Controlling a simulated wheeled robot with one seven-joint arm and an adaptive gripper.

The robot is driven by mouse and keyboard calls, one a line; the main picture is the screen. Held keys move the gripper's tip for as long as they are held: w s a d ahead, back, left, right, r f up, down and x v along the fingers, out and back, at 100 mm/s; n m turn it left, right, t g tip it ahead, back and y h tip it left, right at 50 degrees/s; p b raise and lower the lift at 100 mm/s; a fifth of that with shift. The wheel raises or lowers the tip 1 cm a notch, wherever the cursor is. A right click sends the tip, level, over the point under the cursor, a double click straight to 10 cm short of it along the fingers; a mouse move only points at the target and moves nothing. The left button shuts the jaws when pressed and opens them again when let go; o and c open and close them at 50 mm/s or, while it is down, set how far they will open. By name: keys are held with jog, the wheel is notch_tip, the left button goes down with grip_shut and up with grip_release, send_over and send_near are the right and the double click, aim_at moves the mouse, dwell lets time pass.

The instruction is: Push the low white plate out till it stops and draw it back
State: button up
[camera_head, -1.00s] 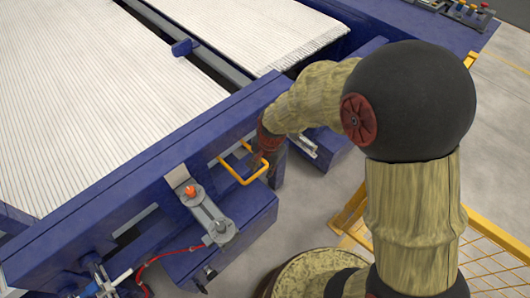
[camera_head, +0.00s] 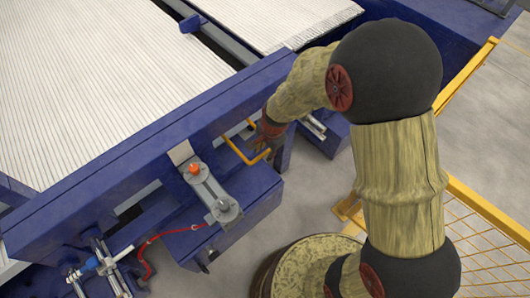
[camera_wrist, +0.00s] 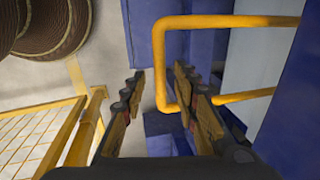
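I cannot clearly make out a low white plate. A pale flat surface (camera_wrist: 252,62) shows behind a yellow bar handle in the wrist view, and I cannot tell whether it is that plate. The handle (camera_head: 236,151) sticks out from the blue frame and also shows in the wrist view (camera_wrist: 158,60). My gripper (camera_head: 266,148) is at the handle's right end in the head view. In the wrist view my gripper (camera_wrist: 160,72) has its fingers apart, with the handle's near bar between the fingertips as seen. Whether they touch is unclear.
A blue frame (camera_head: 130,160) carries a bed of thin white pipes (camera_head: 90,90). A grey bracket with an orange knob (camera_head: 195,169) stands left of the handle, above a red hose (camera_head: 150,245). A yellow mesh fence (camera_head: 490,245) stands at the right.

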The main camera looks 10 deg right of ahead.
jog(key=shift+c, duration=1.4)
grip_shut()
